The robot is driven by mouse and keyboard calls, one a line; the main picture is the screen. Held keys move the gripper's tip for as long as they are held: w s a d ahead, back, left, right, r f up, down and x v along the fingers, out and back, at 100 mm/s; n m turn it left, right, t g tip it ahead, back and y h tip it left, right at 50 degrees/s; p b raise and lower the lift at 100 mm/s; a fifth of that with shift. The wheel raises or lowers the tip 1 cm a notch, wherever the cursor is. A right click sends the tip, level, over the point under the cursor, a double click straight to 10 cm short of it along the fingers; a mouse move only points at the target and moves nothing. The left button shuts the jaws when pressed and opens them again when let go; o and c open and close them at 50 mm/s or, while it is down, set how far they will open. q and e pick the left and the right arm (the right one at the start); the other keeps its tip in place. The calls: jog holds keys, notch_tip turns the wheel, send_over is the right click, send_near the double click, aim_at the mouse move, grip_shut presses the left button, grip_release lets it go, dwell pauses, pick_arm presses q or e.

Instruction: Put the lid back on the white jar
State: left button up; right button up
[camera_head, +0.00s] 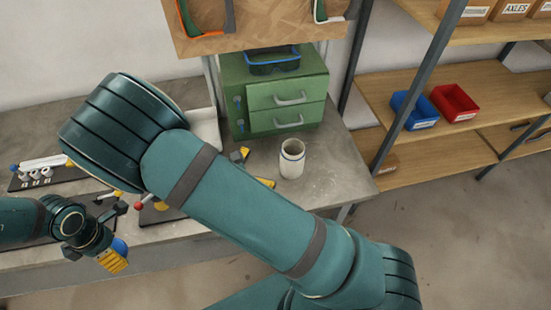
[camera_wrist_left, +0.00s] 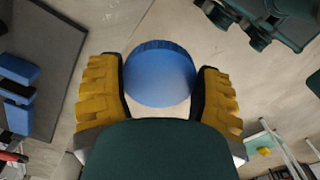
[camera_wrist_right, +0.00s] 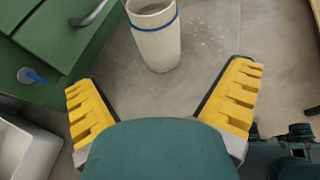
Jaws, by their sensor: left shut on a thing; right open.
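The white jar (camera_head: 292,163) stands upright and open-topped on the bench, with a blue ring near its rim. It also shows in the right wrist view (camera_wrist_right: 157,48), beyond the fingertips. The round blue lid (camera_wrist_left: 159,78) is held between the yellow fingers of my left gripper (camera_wrist_left: 158,70). In the head view the left gripper (camera_head: 118,256) is at the bench's front edge, far left of the jar, with the lid partly hidden. My right gripper (camera_wrist_right: 162,78) is open and empty, facing the jar; in the head view my right arm hides part of it.
A green drawer cabinet (camera_head: 274,94) stands behind the jar, with a white tray (camera_head: 205,128) left of it. Dark mats with small parts (camera_head: 40,172) lie at the left. A shelf with red and blue bins (camera_head: 455,103) is right. Bare bench surrounds the jar's right side.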

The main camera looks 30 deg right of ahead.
aim_at(283, 162)
jog(key=x, duration=0.6)
jog(key=shift+w+d+f+b, duration=0.1)
jog(key=shift+d+f+b, duration=0.05)
jog(key=shift+d+b, duration=0.15)
jog(key=x, duration=0.5)
jog(key=shift+w+d+r+b, duration=0.2)
jog(key=shift+w+r+b, duration=0.05)
jog(key=shift+b, duration=0.15)
jog(key=c, duration=1.2)
